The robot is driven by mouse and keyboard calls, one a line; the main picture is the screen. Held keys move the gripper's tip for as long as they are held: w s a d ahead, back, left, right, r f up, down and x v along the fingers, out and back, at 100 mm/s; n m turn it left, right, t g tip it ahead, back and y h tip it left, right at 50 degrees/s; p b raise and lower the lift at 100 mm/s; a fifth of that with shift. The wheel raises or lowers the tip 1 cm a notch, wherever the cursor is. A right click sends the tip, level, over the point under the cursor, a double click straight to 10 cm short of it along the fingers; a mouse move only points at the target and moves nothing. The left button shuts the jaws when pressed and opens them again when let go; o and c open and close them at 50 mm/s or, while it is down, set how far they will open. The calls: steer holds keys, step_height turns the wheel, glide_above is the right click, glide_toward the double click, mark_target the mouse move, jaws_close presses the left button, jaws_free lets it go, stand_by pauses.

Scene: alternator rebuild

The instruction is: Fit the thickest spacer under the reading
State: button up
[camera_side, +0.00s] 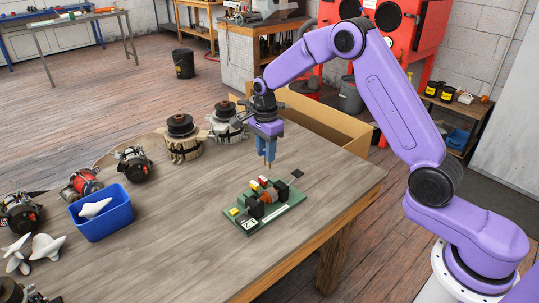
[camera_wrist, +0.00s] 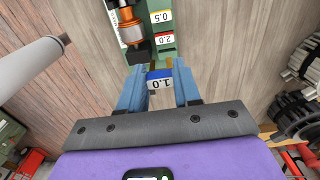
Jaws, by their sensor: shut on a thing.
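My gripper (camera_wrist: 160,88) has its two blue fingers shut on a spacer (camera_wrist: 160,80) with a blue stripe and the label 1.0. In the side view my gripper (camera_side: 269,162) is above the green fixture (camera_side: 286,213) on the table, apart from it. The green fixture also shows in the wrist view (camera_wrist: 166,55). On it are a spacer labelled 2.0 with a red stripe (camera_wrist: 165,40) and one labelled 0.5 with a yellow stripe (camera_wrist: 161,16). A copper-coloured rotor (camera_wrist: 129,28) lies beside them.
A blue bin (camera_side: 104,222) holding a pale part stands on the table at left. Several alternators (camera_side: 182,145) line the table's far and left sides. Pale finned parts (camera_side: 47,247) lie at lower left. The table's front middle is clear. A cardboard box (camera_side: 330,120) stands behind the table.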

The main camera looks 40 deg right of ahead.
glide_above(254, 200)
steer(key=shift+s+f, duration=0.1)
steer(key=shift+f, duration=1.95)
steer(key=shift+f, duration=2.15)
stand_by(1.3)
steer(key=o, duration=1.1)
steer(key=shift+r, duration=4)
